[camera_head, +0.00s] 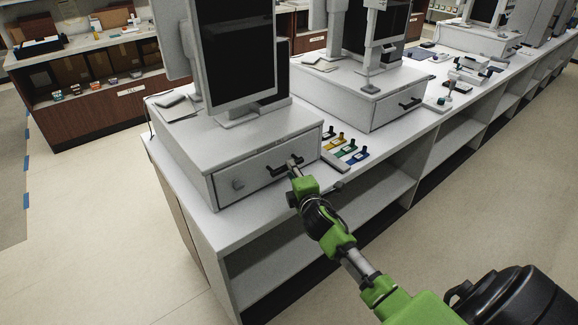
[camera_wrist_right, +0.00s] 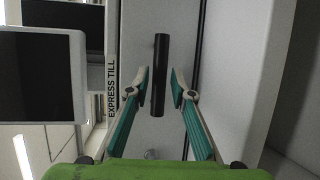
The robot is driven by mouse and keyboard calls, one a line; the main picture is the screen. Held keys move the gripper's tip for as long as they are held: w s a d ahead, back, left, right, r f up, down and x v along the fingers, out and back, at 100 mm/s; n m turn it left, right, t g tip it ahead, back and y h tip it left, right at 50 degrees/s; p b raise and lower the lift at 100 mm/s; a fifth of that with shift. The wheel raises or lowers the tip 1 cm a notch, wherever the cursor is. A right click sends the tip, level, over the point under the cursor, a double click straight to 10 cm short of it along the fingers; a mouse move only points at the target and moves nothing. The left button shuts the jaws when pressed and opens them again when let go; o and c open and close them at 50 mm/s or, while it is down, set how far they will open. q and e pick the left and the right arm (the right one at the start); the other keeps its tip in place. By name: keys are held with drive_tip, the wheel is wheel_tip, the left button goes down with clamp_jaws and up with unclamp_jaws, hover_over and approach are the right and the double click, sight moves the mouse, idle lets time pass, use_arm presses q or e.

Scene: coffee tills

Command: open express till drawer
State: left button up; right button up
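The express till (camera_head: 205,140) is a white box with a screen on top, at the near end of the counter. Its drawer front (camera_head: 240,182) looks shut and has a black bar handle (camera_head: 277,171) and a round lock. My right gripper (camera_head: 293,167) is at this handle and partly hides it. In the right wrist view the black handle (camera_wrist_right: 160,95) lies between the two open fingertips of my right gripper (camera_wrist_right: 160,80), with a gap on each side. The EXPRESS TILL label (camera_wrist_right: 112,88) shows left of it. My left gripper is out of view.
Small coloured items (camera_head: 346,150) lie on the counter right of the drawer. A second till drawer (camera_head: 395,108) stands further back. Open shelves (camera_head: 320,225) are below the counter top. Clear floor (camera_head: 470,210) lies in front.

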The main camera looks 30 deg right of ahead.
drive_tip(key=shift+x, duration=1.95)
